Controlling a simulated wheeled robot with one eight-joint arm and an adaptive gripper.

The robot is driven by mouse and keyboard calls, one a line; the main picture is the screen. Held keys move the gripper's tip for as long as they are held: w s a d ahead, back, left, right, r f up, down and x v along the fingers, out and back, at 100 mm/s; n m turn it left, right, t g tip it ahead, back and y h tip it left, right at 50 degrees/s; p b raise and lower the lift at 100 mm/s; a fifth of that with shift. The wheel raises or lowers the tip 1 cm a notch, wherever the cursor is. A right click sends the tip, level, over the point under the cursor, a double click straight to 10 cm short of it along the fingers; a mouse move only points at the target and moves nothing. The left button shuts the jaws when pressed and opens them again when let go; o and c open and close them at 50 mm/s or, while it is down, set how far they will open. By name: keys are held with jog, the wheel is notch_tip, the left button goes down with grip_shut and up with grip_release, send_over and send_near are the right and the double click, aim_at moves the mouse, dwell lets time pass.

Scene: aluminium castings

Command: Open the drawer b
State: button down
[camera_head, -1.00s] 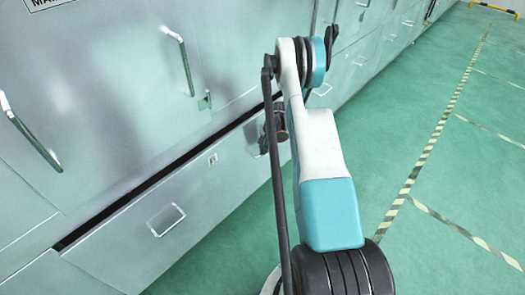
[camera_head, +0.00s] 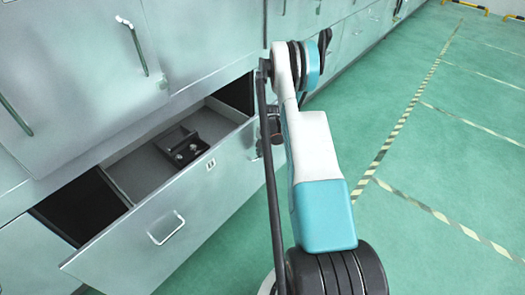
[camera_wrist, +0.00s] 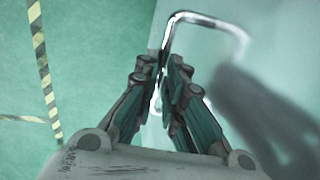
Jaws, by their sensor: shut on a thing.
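The drawer (camera_head: 190,205) is a wide pale metal drawer low in the cabinet, pulled partly out in the head view. Its grey interior shows, with a dark part (camera_head: 183,147) lying inside. One silver handle (camera_head: 166,229) sits on the left of its front. A small label (camera_head: 211,165) on the front is too small to read. In the wrist view my gripper (camera_wrist: 162,70) is shut on the side bar of a silver handle (camera_wrist: 205,19) on a pale front. In the head view my arm mostly hides the gripper and this handle.
Closed cabinet doors (camera_head: 200,45) with long upright handles (camera_head: 133,45) stand above the drawer. The green floor (camera_head: 450,160) with striped tape lines is clear to the right. A yellow-black barrier (camera_head: 466,5) stands far off.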

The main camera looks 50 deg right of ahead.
jog(key=shift+s, duration=0.3)
jog(key=c, duration=1.7)
grip_release()
jog(key=shift+r, duration=0.1)
jog(key=r, duration=0.4)
jog(key=s+r, duration=0.1)
jog(key=r, duration=0.2)
jog(key=s+r, duration=0.1)
jog(key=r, duration=0.3)
jog(key=shift+d+r, duration=0.15)
jog(key=shift+r, duration=0.15)
